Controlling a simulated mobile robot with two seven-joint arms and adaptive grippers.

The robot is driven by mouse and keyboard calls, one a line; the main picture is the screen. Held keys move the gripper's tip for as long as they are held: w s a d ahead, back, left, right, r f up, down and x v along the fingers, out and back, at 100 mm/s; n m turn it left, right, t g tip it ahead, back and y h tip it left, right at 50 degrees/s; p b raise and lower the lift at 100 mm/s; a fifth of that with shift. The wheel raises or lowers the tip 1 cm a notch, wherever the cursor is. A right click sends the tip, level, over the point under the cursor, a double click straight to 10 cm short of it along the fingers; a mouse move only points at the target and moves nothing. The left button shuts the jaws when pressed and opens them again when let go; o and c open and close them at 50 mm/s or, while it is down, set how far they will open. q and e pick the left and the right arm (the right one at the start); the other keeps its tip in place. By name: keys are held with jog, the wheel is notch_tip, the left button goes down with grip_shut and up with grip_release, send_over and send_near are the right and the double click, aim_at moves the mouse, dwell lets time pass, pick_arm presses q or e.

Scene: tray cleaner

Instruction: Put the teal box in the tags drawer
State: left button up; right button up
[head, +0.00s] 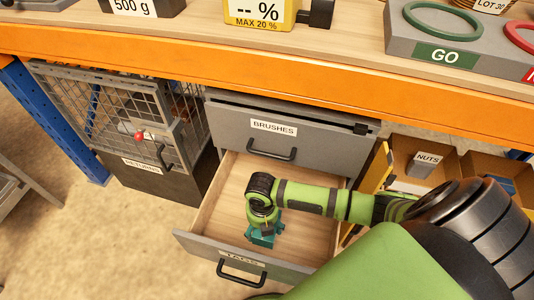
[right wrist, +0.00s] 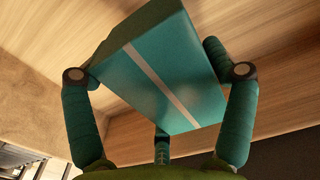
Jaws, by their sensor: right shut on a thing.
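The tags drawer (head: 198,222) is pulled open below the brushes drawer, with its label and handle on the front panel. The teal box (right wrist: 160,75) has a pale stripe and fills the middle of the right wrist view. In the head view the teal box (head: 262,238) shows inside the drawer's outline, under my right gripper (head: 264,226). My right gripper is shut on the box, with fingers on both sides of it. Wooden drawer surfaces surround it in the wrist view. I cannot tell whether the box touches the drawer floor. My left gripper is not in view.
The closed brushes drawer (head: 290,130) is above the open one. A wire cage (head: 110,100) with a dark returns bin stands to the left. A nuts bin (head: 423,165) stands to the right. The orange-edged bench (head: 200,58) overhangs everything. Bare drawer floor lies around the box.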

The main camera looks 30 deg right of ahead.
jog(key=shift+f, duration=0.9)
jog(key=w+d, duration=0.1)
jog(key=w+d+b, duration=0.1)
jog(key=d, duration=0.1)
jog(key=shift+w+f, duration=0.35)
jog(key=shift+f, duration=0.05)
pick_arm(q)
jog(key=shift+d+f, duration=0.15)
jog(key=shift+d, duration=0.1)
pick_arm(e)
jog(key=shift+f, duration=0.2)
jog(key=shift+f, duration=0.1)
jog(key=o, duration=1.2)
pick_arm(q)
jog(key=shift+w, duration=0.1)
pick_arm(e)
notch_tip(320, 180, up, 6)
jog(key=shift+r+p, duration=0.25)
jog(key=shift+p, duration=0.7)
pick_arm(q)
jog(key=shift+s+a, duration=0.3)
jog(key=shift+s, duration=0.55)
pick_arm(e)
jog(key=shift+r, duration=0.6)
